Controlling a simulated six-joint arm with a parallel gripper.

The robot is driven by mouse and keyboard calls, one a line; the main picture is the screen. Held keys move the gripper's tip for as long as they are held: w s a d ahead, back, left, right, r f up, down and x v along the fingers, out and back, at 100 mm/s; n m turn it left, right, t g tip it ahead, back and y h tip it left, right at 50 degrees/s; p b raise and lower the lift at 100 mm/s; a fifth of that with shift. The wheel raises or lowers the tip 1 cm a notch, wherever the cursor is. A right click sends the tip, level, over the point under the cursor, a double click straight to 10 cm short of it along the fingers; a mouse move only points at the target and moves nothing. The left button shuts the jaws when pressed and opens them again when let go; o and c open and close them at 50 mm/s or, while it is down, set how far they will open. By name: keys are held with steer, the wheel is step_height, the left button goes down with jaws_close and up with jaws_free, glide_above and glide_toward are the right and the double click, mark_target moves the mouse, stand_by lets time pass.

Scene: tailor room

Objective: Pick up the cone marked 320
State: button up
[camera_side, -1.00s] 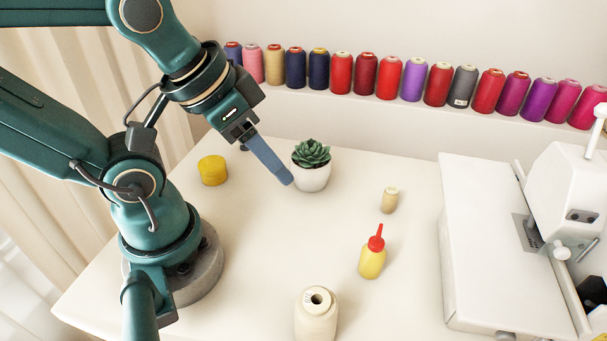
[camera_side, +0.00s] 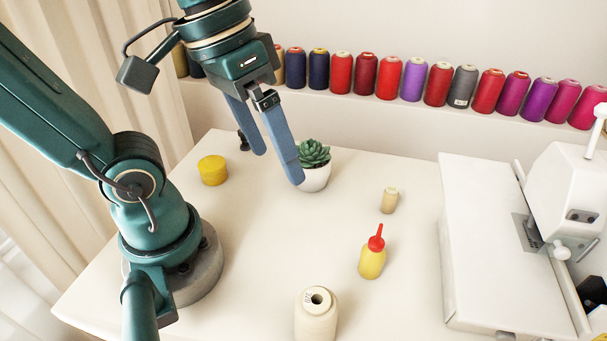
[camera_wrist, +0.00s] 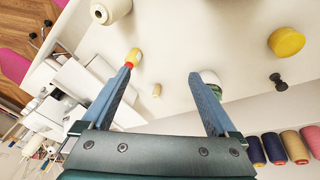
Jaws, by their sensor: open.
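A large cream thread cone (camera_side: 316,318) stands upright at the front of the white table in the side view. A small label shows near its top, too small to read. The cone also shows at the upper left edge of the wrist view (camera_wrist: 112,10). A much smaller cream spool (camera_side: 389,201) stands farther back; I see no readable mark on it. My gripper (camera_side: 279,167) is open and empty, its two blue fingers pointing down above the back of the table. It is well behind and left of the large cone, apart from it.
A potted succulent (camera_side: 314,176) stands close beside my right finger in the side view. A yellow bottle with a red tip (camera_side: 372,258) stands between the cones. A yellow tin (camera_side: 213,170) is at left, a white sewing machine (camera_side: 500,240) at right.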

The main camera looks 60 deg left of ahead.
steer(key=s+d+n+g+h, duration=0.2)
steer(key=d+n+g+h, duration=0.2)
steer(key=d+g, duration=0.4)
steer(key=r+n+g+h, duration=0.2)
steer(key=n+g+h, duration=0.2)
steer(key=g+h, duration=0.1)
glide_above(319, 301)
steer(key=f, duration=1.1)
steer(key=a+f, duration=0.1)
steer(key=f, duration=0.5)
steer(key=shift+w, duration=0.35)
steer(key=shift+s+d+f, duration=0.1)
steer(key=shift+d+f, duration=0.05)
steer(key=shift+x, duration=2.45)
steer(key=shift+c, duration=0.3)
jaws_close()
